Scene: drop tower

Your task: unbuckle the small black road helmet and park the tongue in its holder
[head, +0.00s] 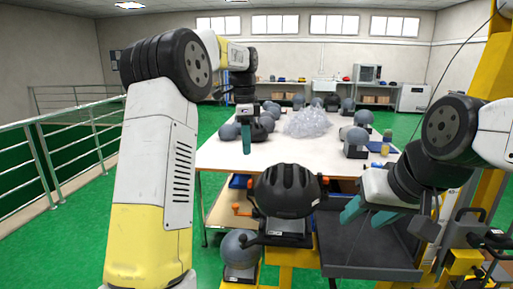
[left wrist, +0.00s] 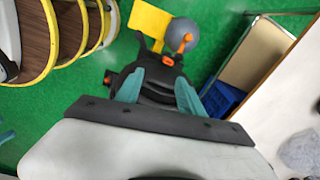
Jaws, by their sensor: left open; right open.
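The small black road helmet (head: 285,188) sits upright over a dark stand near the front edge of the table. An orange part (head: 240,208) sticks out at its left. I cannot make out the strap, buckle tongue or holder clearly. My left gripper (head: 246,140) points down, open and empty, left of and above the helmet. In the left wrist view its teal fingers (left wrist: 158,92) stand apart, with a dark shape with a red-orange clip (left wrist: 168,61) beyond and between them. My right gripper (head: 368,214) is open to the right of the helmet, above a dark tray.
The white table (head: 225,157) behind carries several grey headforms and a clear plastic heap (head: 307,123). A dark tray (head: 365,240) lies at the front right. A grey headform (head: 238,247) stands lower left of the helmet. A yellow post (head: 492,80) rises at the right. A railing (head: 60,150) runs at the left.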

